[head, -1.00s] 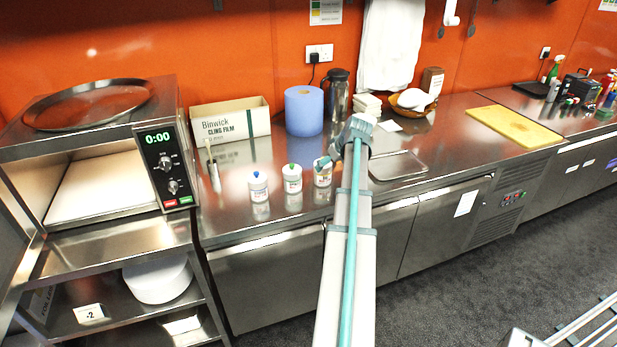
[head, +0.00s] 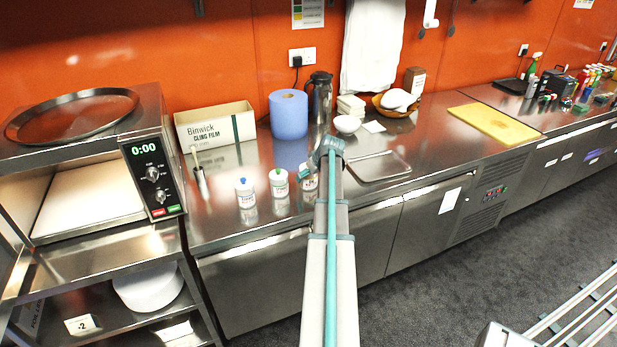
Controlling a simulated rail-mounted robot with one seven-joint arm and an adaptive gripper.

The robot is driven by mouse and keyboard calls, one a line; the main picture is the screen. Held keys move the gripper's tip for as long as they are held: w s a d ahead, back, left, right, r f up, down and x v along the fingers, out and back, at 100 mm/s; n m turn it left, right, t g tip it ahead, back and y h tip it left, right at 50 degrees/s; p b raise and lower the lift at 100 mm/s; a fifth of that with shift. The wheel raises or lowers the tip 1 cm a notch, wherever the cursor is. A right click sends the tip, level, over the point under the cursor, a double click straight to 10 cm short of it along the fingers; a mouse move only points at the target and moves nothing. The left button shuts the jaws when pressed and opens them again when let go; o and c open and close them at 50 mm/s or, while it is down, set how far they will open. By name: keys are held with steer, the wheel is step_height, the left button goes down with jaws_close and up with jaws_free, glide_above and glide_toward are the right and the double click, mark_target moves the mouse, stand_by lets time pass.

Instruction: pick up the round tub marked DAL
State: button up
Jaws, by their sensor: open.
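Three small round white tubs stand in a row near the counter's front edge: one with a blue top (head: 246,193), one with a green top (head: 279,183), and a third (head: 309,184) partly hidden by my arm. Their labels are too small to read, so I cannot tell which is marked DAL. My gripper (head: 318,160) is at the end of my arm, by the third tub in the picture. It is open, and its fingers are mostly hidden. I see nothing held in it.
Behind the tubs are a cling film box (head: 216,128), a blue paper roll (head: 289,114) and a dark jug (head: 320,97). A white bowl (head: 347,124) and a metal tray (head: 380,168) lie to the right. An oven (head: 158,178) stands left. A yellow board (head: 494,123) lies farther right.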

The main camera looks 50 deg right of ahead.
steer(key=shift+x, duration=1.05)
steer(key=c, duration=1.3)
steer(key=shift+c, duration=0.9)
steer(key=shift+r, duration=0.2)
